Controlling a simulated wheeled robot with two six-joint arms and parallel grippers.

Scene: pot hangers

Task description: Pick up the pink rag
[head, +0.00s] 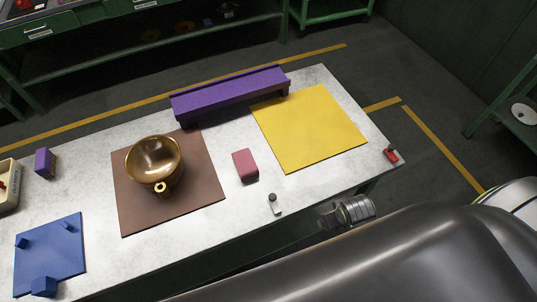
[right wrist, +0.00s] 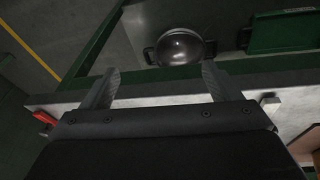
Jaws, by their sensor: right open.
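The pink rag (head: 245,166) looks like a small upright pink block on the white table, between the brown mat and the yellow mat in the head view. I cannot make it out in the right wrist view. My right gripper (right wrist: 158,88) is open in the right wrist view, its two fingers spread with nothing between them. It is at the table's near edge, apart from the rag. My left gripper is not in view.
A gold pot (head: 155,160) sits on the brown mat (head: 135,218). A purple rack (head: 230,95) stands behind, beside the yellow mat (head: 310,130). A small white item (head: 274,206) and a red one (head: 391,155) are near the front edge. A dark pot (right wrist: 180,47) sits below table level.

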